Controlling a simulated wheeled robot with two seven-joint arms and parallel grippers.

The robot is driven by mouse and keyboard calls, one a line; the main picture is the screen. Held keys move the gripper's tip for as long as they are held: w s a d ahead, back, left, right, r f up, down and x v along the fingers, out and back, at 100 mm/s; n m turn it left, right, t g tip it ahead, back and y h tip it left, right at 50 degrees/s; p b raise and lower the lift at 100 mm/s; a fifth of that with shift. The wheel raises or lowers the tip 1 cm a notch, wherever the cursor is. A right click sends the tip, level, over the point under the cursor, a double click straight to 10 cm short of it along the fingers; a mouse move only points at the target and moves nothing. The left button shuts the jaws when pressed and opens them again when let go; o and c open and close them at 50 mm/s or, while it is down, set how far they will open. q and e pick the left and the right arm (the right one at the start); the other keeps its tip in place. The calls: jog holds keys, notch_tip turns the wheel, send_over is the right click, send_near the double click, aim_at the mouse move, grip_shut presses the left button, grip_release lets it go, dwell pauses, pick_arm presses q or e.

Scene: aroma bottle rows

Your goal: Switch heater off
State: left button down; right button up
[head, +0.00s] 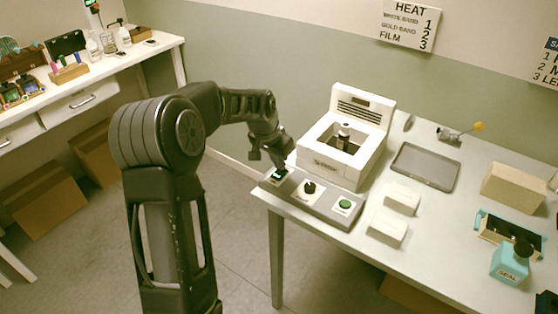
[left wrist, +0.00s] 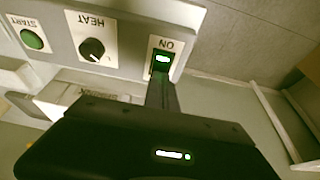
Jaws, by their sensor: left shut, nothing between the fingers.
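The white heater (head: 345,140) stands on the right table with a small dark bottle in its opening. Its grey control panel (head: 325,205) lies in front. The panel carries a switch (head: 279,174) marked ON, a black HEAT knob (head: 309,187) and a green START button (head: 344,204). In the left wrist view the switch (left wrist: 162,61) glows green. The HEAT knob (left wrist: 93,48) and START button (left wrist: 33,39) also show there. My left gripper (head: 279,166) is shut and empty, with its fingertips at the switch; I cannot tell if they touch it.
A grey tray (head: 425,166) and two white blocks (head: 387,228) are right of the panel. A tan box (head: 513,187) and a teal SEAL bottle (head: 510,263) stand farther right. A HEAT sign (head: 408,24) hangs on the wall. Another table stands at the far left.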

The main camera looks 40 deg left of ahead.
pick_arm(q)
jog(key=shift+f, duration=0.3)
